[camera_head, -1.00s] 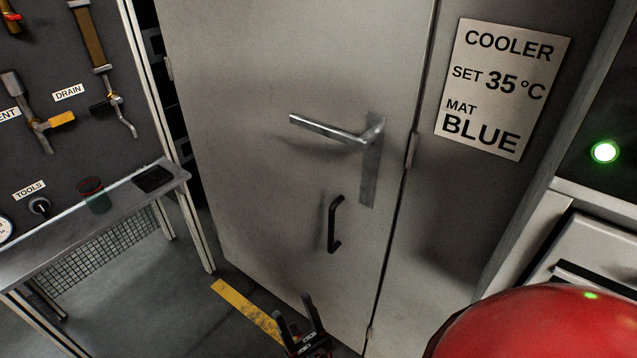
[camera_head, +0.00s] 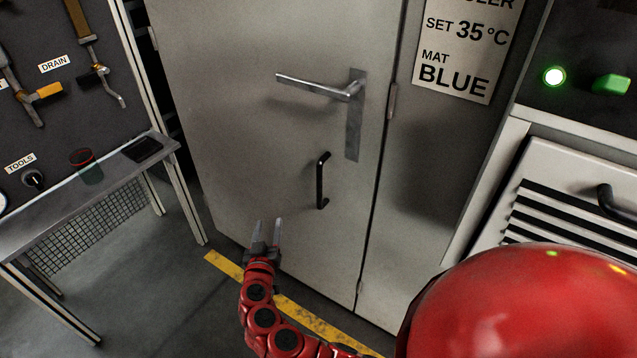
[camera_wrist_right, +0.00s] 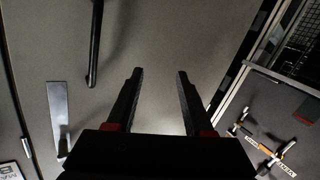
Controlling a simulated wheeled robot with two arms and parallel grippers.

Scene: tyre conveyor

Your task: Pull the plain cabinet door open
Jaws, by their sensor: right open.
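The plain grey cabinet door (camera_head: 240,130) fills the middle of the head view and looks closed. It carries a silver lever (camera_head: 318,88) on a vertical plate and, below it, a black vertical bar handle (camera_head: 320,180). My right gripper (camera_head: 268,222) is open and empty in front of the door's lower part, left of and below the black handle. In the right wrist view its open fingers (camera_wrist_right: 160,72) point at the bare door, with the black handle (camera_wrist_right: 95,45) to their left and the lever's plate (camera_wrist_right: 60,115) farther left. My left gripper is not in view.
A fixed panel with a COOLER sign (camera_head: 465,50) and a machine with a green light (camera_head: 553,76) are at the right. A yellow floor strip (camera_head: 310,318) runs before the door.

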